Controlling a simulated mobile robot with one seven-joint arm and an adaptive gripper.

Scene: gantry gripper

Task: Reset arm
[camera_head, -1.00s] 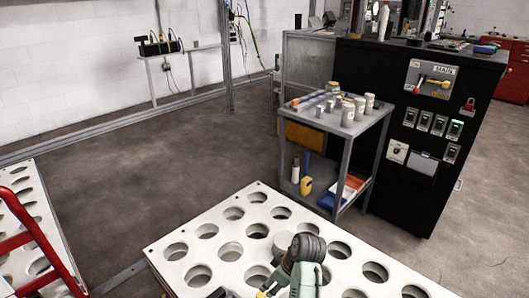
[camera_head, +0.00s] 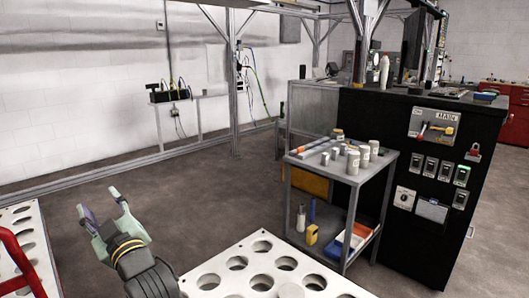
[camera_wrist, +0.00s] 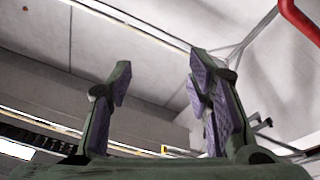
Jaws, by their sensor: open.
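My gripper (camera_head: 101,207) is raised at the lower left of the head view, with its two fingers spread and nothing between them. It is above the floor, left of the white perforated table. In the wrist view my gripper (camera_wrist: 158,82) also shows open and empty, its purple-lined fingers pointing up toward the wall and overhead beams.
A white table with round holes (camera_head: 228,280) stands at the bottom centre. A grey cart (camera_head: 340,178) with several jars stands beside a black cabinet (camera_head: 405,240). A red rail (camera_head: 14,245) and another perforated table (camera_head: 30,215) are at the left. The middle floor is clear.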

